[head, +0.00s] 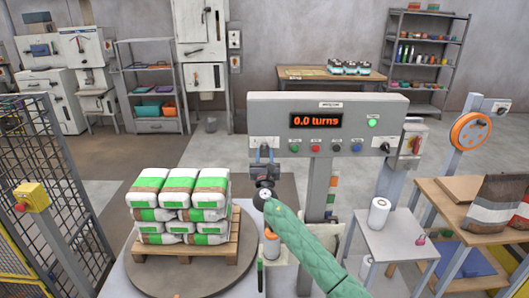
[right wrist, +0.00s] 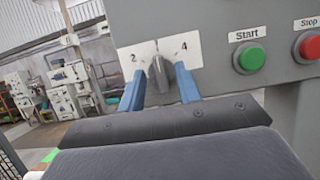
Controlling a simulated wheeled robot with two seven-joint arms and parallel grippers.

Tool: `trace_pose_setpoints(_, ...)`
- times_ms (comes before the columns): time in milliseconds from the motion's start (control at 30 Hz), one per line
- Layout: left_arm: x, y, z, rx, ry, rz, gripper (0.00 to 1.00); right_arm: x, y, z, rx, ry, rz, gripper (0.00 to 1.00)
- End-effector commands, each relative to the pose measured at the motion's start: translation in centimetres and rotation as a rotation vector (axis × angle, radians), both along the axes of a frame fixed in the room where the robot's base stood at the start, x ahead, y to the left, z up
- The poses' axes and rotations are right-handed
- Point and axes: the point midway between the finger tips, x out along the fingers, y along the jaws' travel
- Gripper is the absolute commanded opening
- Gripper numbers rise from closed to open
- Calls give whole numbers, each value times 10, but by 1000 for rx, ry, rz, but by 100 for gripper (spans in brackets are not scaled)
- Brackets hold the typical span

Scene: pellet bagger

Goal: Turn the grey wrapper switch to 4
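The grey wrapper switch (right wrist: 158,73) is a small dark-grey knob on a white plate (right wrist: 138,56) at the left end of the grey control panel (head: 390,104). The plate shows a 2 on the left and a 4 on the right. The knob stands roughly upright between them; its exact setting is unclear. My right gripper (head: 263,156) is at the plate, and its blue fingers (right wrist: 160,86) straddle the knob, with gaps visible on both sides. In the head view the gripper hides the knob. My left gripper is not in view.
The panel display (head: 317,121) reads "0.0 turns". A green Start button (right wrist: 250,57) and a red Stop button (right wrist: 309,46) sit to the right of the knob. A pallet (head: 188,246) of stacked bags stands on the round turntable (head: 247,240) below left.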

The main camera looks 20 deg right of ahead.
Motion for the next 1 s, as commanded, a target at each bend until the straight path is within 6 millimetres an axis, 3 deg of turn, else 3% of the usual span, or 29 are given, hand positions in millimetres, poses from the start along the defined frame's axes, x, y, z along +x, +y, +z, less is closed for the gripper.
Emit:
trace_pose_setpoints(367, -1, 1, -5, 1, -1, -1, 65, 5, -1, 2, 1, 0, 0, 34)
trace_pose_setpoints(533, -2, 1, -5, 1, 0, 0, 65, 4, -1, 2, 1, 0, 0, 0)
trace_pose_setpoints(867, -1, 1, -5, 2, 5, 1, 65, 4, -1, 1, 16, -4, 0, 0)
trace_pose_setpoints(1000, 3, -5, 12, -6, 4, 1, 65, 4, 0, 0, 48, -15, 0, 0)
